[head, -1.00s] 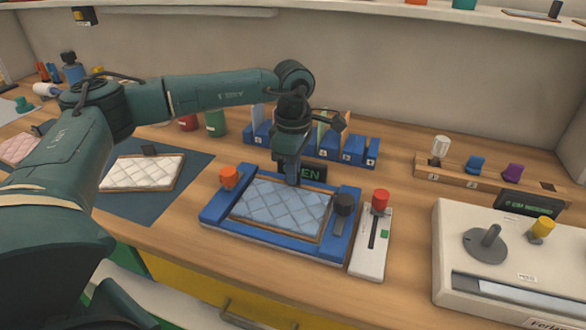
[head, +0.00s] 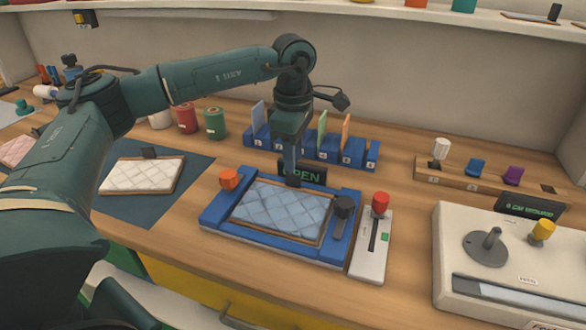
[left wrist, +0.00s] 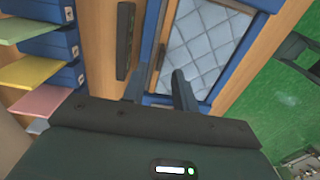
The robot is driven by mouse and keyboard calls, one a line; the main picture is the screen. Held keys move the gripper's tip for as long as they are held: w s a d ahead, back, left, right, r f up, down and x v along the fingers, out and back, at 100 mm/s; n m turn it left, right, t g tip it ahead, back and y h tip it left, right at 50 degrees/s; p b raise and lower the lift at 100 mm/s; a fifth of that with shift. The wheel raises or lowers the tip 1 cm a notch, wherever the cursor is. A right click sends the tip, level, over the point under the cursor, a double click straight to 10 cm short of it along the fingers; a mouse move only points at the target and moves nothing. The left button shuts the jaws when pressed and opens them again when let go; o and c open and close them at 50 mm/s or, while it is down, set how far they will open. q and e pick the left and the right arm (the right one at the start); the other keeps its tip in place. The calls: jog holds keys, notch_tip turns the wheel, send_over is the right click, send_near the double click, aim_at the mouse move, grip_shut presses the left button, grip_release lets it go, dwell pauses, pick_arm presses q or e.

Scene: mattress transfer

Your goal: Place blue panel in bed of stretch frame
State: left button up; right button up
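The blue quilted panel (head: 283,209) lies flat inside the blue stretch frame (head: 222,212), within the frame's raised sides. Both also show in the left wrist view, the panel (left wrist: 205,40) and the frame (left wrist: 237,50). My left gripper (head: 291,181) hangs above the frame's back edge, in front of the sign reading OPEN (head: 304,172). In the left wrist view its two fingers (left wrist: 160,82) are apart with nothing between them. An orange knob (head: 229,178) and a black knob (head: 343,206) stand on the frame. My right gripper is not in view.
A white panel (head: 142,174) lies on a dark mat (head: 135,205) at left. A blue rack (head: 330,148) with upright coloured sheets stands behind the frame. A red-knobbed slider unit (head: 371,250) and a white machine (head: 500,275) stand at right.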

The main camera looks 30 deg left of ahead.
pick_arm(q)
notch_tip(320, 180, up, 7)
dwell(0.3)
dwell(0.5)
